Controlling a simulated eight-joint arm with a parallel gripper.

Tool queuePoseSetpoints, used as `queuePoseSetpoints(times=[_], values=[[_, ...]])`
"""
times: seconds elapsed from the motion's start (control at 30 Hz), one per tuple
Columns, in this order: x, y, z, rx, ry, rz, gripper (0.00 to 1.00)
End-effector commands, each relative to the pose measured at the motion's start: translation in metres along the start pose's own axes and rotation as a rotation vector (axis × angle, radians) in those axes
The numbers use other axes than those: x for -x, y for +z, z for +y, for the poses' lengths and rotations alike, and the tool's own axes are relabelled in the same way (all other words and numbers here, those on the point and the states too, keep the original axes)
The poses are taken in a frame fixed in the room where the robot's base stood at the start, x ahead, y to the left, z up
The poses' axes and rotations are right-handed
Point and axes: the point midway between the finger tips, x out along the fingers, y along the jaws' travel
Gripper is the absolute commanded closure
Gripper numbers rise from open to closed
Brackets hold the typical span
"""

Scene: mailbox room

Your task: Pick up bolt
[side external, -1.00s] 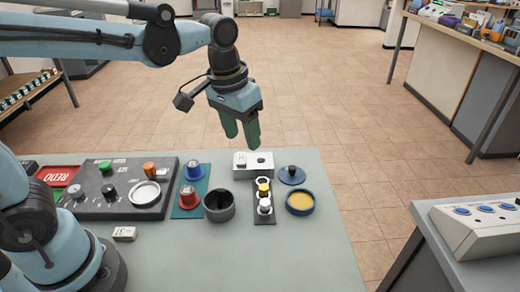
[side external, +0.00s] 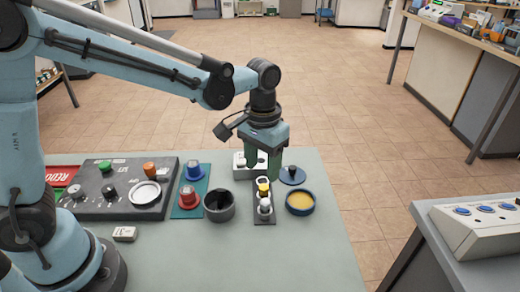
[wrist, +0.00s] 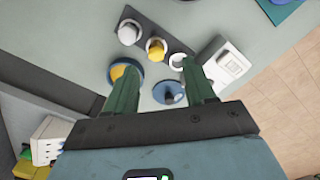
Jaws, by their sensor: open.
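I cannot pick out a bolt for certain in either view. A dark strip (side external: 264,214) holds a white knob-like piece (side external: 265,205), a yellow piece (side external: 263,187) and a white ring (wrist: 177,61). My gripper (side external: 262,173) is open and empty, pointing down above the back end of the strip. In the wrist view, a blue disc with a dark knob (wrist: 169,92) shows between my gripper's fingers (wrist: 160,72). A white block (wrist: 226,64) lies beside one finger; in the side view it is partly hidden behind the fingers.
A blue dish with yellow contents (side external: 300,203) stands right of the strip, a dark cup (side external: 219,206) left of it. Further left are red and blue knobs on a teal plate (side external: 184,212) and a control panel (side external: 128,200). The front of the grey table (side external: 240,260) is mostly clear.

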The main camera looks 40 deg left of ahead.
Motion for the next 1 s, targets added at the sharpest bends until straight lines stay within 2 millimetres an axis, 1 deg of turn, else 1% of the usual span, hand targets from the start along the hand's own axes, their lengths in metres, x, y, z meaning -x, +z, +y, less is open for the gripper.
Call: queuePoseSetpoints(times=[0.13, 0.4, 0.5, 0.77, 0.8, 0.97, 1.0], values=[[-0.008, 0.0, 0.001, -0.001, 0.0, 0.0, 0.46], [-0.043, 0.001, 0.005, 0.001, 0.0, 0.001, 0.46], [-0.05, 0.001, 0.005, 0.001, -0.001, 0.002, 0.46], [-0.053, 0.002, 0.005, 0.001, -0.001, 0.002, 0.46], [-0.053, 0.002, 0.005, 0.001, -0.001, 0.002, 0.47], [-0.053, 0.002, 0.005, 0.001, -0.001, 0.002, 0.72], [-0.053, 0.002, 0.005, 0.001, -0.001, 0.002, 0.78]])
